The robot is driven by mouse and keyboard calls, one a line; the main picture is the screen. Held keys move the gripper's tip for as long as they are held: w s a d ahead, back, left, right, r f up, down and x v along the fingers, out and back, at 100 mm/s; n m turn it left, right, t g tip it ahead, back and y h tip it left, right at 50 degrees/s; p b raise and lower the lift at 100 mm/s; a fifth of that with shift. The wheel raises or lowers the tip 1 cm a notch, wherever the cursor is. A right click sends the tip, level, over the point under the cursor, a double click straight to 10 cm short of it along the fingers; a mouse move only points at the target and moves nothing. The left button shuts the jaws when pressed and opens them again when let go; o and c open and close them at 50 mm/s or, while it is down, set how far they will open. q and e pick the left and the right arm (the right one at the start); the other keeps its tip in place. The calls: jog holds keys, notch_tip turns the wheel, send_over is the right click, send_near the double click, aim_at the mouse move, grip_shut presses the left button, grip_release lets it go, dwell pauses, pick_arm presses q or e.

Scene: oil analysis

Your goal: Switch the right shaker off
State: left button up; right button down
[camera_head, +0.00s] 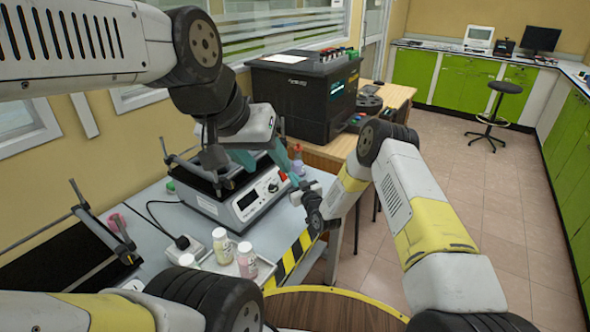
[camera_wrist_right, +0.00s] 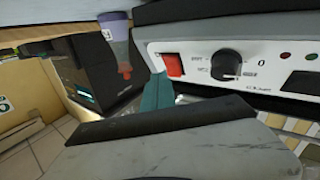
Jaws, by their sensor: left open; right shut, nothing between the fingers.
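The right shaker (camera_head: 224,207) is a white box with a dark clamp platform on top, standing on the grey bench. Its front panel, in the right wrist view, carries a red rocker switch (camera_wrist_right: 173,64) and a black knob (camera_wrist_right: 225,63). My right gripper (camera_head: 294,178) is shut and empty in front of the switch end of the panel. Its teal fingers (camera_wrist_right: 157,92) show just beside the switch in the wrist view; I cannot tell whether they touch it. My left gripper (camera_head: 264,164) is open above the shaker's platform, with nothing visible between its fingers.
Another shaker (camera_head: 68,262) stands at the left. Small bottles (camera_head: 247,260) stand on a tray near the bench's striped front edge. A power strip (camera_head: 180,248) and cable lie behind them. A bottle (camera_wrist_right: 117,42) stands beside the right shaker. A large black machine (camera_head: 300,95) is beyond.

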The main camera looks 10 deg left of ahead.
jog(key=shift+s+d+r, duration=0.25)
jog(key=shift+d+r, duration=0.25)
jog(key=shift+d, duration=0.15)
jog(key=shift+s+d+r, duration=0.3)
jog(key=shift+d+r, duration=0.15)
jog(key=shift+d, duration=0.2)
jog(key=shift+s+d+r, duration=0.25)
jog(key=shift+d+r, duration=0.25)
jog(key=shift+d, duration=0.15)
